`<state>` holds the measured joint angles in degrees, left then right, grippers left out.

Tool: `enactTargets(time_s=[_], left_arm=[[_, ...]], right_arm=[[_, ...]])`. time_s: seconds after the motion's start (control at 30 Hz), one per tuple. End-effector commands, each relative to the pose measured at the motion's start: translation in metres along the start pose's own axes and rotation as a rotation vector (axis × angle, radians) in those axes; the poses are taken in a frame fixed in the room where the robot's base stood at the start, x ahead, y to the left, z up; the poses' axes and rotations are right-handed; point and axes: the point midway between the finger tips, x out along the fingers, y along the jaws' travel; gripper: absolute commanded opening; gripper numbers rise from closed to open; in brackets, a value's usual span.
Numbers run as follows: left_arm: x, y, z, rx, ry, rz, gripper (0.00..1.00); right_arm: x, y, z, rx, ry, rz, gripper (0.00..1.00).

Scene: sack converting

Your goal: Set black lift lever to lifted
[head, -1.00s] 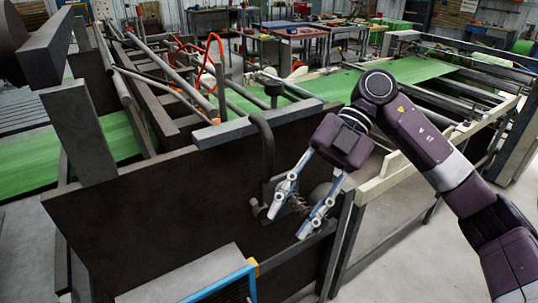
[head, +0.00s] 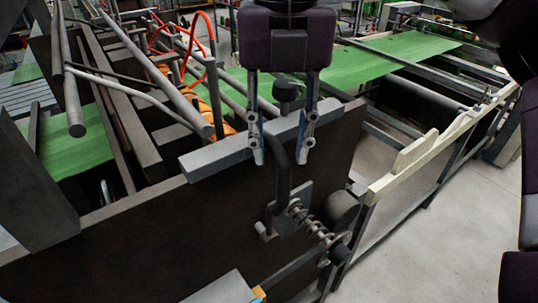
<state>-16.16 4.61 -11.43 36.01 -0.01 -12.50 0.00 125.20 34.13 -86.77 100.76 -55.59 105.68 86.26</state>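The black lift lever (head: 283,180) is a bent dark rod on the outer face of the dark side panel. It rises from a pivot bracket with a coil spring (head: 310,222), and its top bends left near the panel's upper edge. My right gripper (head: 280,160) comes down from above, with fingers open and pointing down. In the picture the lever's upper part lies between the two fingers. I see no clear contact and cannot tell the depth exactly. The left finger partly hides the lever's bent end. My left gripper is not in view.
A black knob (head: 287,91) stands behind the fingers. A grey bar (head: 218,154) runs along the panel's top edge. Green sheet (head: 405,55) runs through the machine behind. A cream rail (head: 425,160) is at right, with open floor (head: 430,245) beyond it.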

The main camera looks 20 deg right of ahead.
Motion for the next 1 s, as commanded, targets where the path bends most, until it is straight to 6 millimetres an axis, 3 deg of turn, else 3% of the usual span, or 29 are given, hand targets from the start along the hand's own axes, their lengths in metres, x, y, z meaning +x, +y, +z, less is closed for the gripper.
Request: enactTargets(time_s=[0.1,0.17,0.4,0.5,0.63,0.83,0.93,1.0], left_arm=[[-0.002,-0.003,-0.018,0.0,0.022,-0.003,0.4],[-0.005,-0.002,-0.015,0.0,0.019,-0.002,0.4],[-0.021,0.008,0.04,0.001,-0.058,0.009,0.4],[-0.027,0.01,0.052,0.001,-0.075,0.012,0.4],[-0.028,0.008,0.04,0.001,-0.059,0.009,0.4],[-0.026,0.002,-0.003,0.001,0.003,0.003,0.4],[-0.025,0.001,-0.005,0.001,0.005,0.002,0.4],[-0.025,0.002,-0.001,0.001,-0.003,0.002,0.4]], right_arm=[[0.004,-0.002,0.0,0.001,-0.008,-0.008,0.33],[0.01,-0.001,0.0,0.0,-0.007,-0.008,0.33],[0.047,-0.002,-0.001,-0.002,-0.005,-0.008,0.33],[0.061,-0.002,0.0,0.0,-0.005,-0.006,0.33],[0.072,-0.001,0.0,0.001,-0.006,-0.005,0.33],[0.077,-0.001,0.0,0.0,-0.007,-0.003,0.33],[0.077,-0.001,0.0,0.0,-0.007,-0.003,0.33],[0.077,-0.001,0.0,0.0,-0.007,-0.003,0.26]])
